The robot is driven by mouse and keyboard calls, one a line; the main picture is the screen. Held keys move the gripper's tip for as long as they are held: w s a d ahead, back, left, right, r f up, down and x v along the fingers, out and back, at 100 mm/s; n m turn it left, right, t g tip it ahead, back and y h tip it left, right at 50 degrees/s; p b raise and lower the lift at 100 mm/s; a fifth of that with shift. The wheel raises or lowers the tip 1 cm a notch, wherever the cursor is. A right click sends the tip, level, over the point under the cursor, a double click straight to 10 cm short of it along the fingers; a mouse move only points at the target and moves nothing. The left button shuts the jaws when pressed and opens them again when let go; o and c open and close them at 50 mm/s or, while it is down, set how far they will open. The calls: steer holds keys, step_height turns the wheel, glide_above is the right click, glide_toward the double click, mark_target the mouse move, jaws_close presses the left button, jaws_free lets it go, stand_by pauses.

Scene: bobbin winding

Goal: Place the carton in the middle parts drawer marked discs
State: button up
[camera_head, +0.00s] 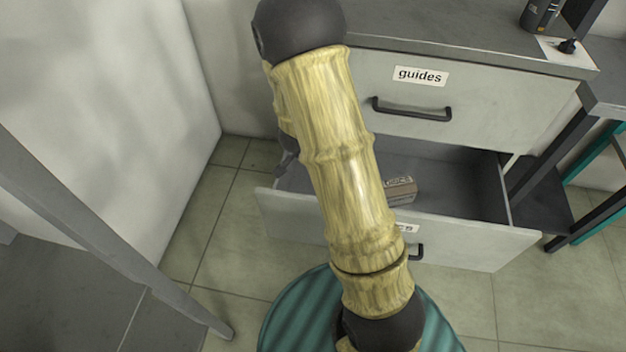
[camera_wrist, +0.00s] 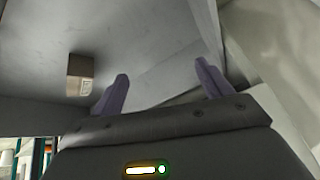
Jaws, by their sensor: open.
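The middle parts drawer (camera_head: 470,238) is pulled open below the one marked guides. Its own label is partly hidden behind my arm, with only the last letters showing. A small brown carton (camera_head: 401,190) lies inside the open drawer, just right of my arm in the head view. In the wrist view the carton (camera_wrist: 80,76) rests on the grey drawer floor, left of the fingers and apart from them. My gripper (camera_wrist: 162,68) is open, with nothing between its purple fingers. In the head view my arm hides most of it.
The upper drawer marked guides (camera_head: 480,100) is shut, under the grey countertop (camera_head: 430,32). A dark bottle (camera_head: 540,14) stands on top. A dark-legged table stands at right. A white wall is at left, with tiled floor (camera_head: 205,235) beside the cabinet.

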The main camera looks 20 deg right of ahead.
steer(key=s+a+r+n+g+y, duration=0.1)
steer(key=s+a+r+n, duration=0.2)
steer(key=s+r+n, duration=0.2)
steer(key=s+a+r+n+g+y, duration=0.1)
steer(key=s+r+n, duration=0.4)
steer(key=s, duration=0.7)
step_height(320, 180, up, 2)
steer(key=shift+a+r+n+y, duration=0.15)
steer(key=shift+a+n+y, duration=0.25)
steer(key=shift+a+y, duration=0.5)
steer(key=shift+w, duration=0.1)
steer(key=shift+c, duration=0.2)
